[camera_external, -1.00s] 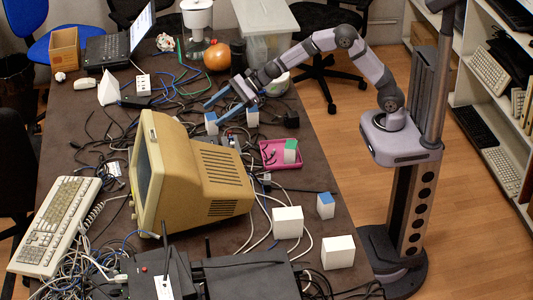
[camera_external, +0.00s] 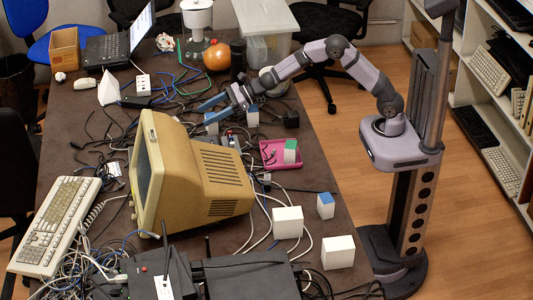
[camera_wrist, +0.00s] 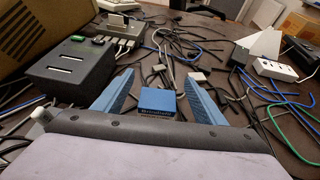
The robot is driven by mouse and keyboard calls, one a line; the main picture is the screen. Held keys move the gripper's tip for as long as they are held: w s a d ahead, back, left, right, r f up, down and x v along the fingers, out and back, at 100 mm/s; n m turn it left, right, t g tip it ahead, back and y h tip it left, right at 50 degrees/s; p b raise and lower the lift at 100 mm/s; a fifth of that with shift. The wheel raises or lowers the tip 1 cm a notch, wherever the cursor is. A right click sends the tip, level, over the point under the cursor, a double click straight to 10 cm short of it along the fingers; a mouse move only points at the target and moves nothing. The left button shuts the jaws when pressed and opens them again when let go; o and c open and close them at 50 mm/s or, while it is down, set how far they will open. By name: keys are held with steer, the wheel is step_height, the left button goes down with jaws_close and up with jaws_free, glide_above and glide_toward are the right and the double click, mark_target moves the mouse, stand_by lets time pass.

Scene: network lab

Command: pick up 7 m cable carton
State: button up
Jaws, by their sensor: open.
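A small white carton with a blue top (camera_external: 212,128) stands on the dark table beyond the monitor; its label cannot be read, so I cannot tell its cable length. My gripper (camera_external: 203,115) is open and right at this carton, its blue fingers partly covering it. In the wrist view the carton's blue top (camera_wrist: 158,98) shows between the two spread fingers of my gripper (camera_wrist: 158,80), apart from both. Another blue-topped carton (camera_external: 326,206) and a green-topped one (camera_external: 290,153) stand nearer the table's right edge, also with no readable labels.
Plain white boxes (camera_external: 288,223) stand at the front right, and a small one (camera_external: 253,118) beside my gripper. A yellowed monitor (camera_external: 190,178), a pink tray (camera_external: 273,157) and a dark device (camera_wrist: 72,70) crowd the area. Loose cables lie all around.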

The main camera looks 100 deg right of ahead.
step_height(320, 180, down, 4)
steer(key=shift+w+r, duration=0.1)
steer(key=shift+x, duration=0.95)
steer(key=shift+w, duration=0.45)
steer(key=c, duration=1.2)
steer(key=shift+r, duration=0.1)
step_height(320, 180, up, 10)
steer(key=shift+f+p, duration=0.1)
steer(key=shift+p, duration=0.7)
